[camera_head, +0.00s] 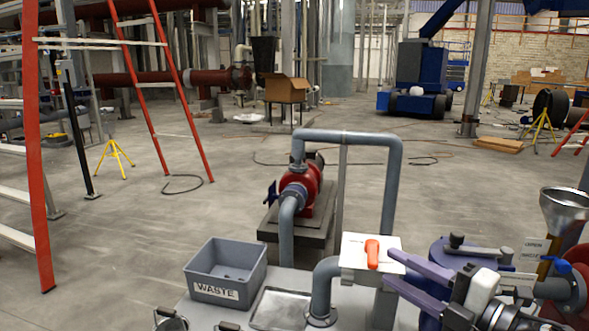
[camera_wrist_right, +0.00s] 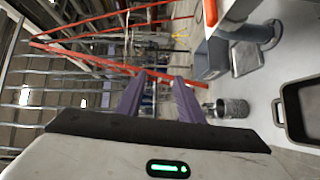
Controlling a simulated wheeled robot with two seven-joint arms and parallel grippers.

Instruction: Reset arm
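My right gripper (camera_head: 387,265) comes in from the lower right in the head view. Its two purple fingers are apart with nothing between them, and the tips are close to the right edge of a white plate with an orange-red handle (camera_head: 372,254). I cannot tell whether they touch the plate. In the right wrist view, the gripper (camera_wrist_right: 160,78) also shows a clear gap between its fingers. My left gripper is not in view.
A grey WASTE bin (camera_head: 218,291) and a shallow tray (camera_head: 280,310) stand on the bench, left of a grey pipe (camera_head: 322,290). A metal pot (camera_wrist_right: 232,108) and dark pan (camera_wrist_right: 281,110) show in the wrist view. A funnel (camera_head: 567,205) stands at right.

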